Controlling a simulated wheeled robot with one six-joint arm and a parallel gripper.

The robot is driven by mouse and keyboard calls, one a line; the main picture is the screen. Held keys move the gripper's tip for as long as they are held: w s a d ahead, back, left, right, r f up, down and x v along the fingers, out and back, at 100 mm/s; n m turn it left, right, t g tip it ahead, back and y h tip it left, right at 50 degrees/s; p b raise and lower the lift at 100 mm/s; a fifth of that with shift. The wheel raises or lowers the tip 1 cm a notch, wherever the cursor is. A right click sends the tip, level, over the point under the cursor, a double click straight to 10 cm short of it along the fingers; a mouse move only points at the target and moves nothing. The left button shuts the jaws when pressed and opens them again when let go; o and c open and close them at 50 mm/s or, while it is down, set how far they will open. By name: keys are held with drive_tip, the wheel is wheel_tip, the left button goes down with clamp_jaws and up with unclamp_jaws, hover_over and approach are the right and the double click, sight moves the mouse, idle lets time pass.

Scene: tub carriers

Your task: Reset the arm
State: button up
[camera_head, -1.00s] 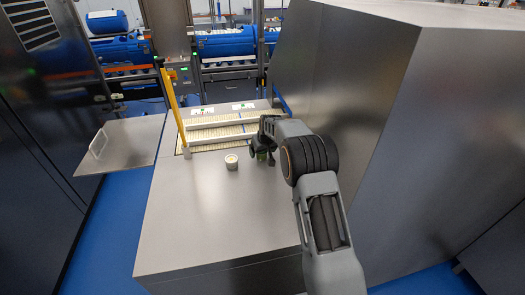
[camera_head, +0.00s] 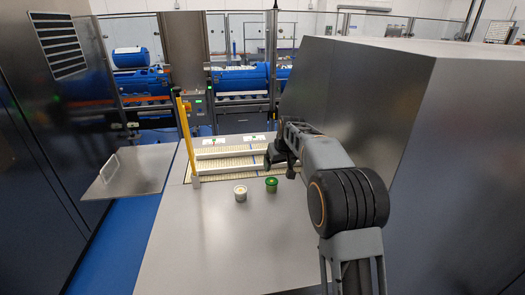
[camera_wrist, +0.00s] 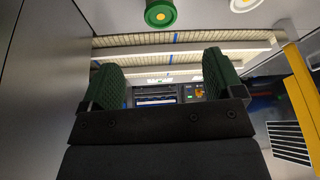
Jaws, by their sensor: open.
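My gripper (camera_wrist: 165,75) is open in the wrist view, with its two green-padded fingers apart and nothing between them. In the head view my gripper (camera_head: 279,158) hangs above the steel worktop, just behind and above the green tub; its fingers are hard to make out there. The green tub (camera_head: 271,184) stands upright on the worktop, apart from my gripper. It also shows at the top edge of the wrist view (camera_wrist: 160,14). A white tub (camera_head: 240,193) stands a little to its left.
Behind the tubs lie beige carrier strips between white rails (camera_head: 232,152). A yellow post (camera_head: 186,135) rises at their left end. A large steel cabinet (camera_head: 350,100) stands close to the right of my arm. The front of the worktop (camera_head: 205,245) is clear.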

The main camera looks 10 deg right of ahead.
drive_tip(key=s+a+m, duration=0.1)
drive_tip(key=s+m, duration=0.1)
drive_tip(key=s, duration=3.2)
drive_tip(key=shift+f+h, duration=0.4)
drive_tip(key=shift+f, duration=0.05)
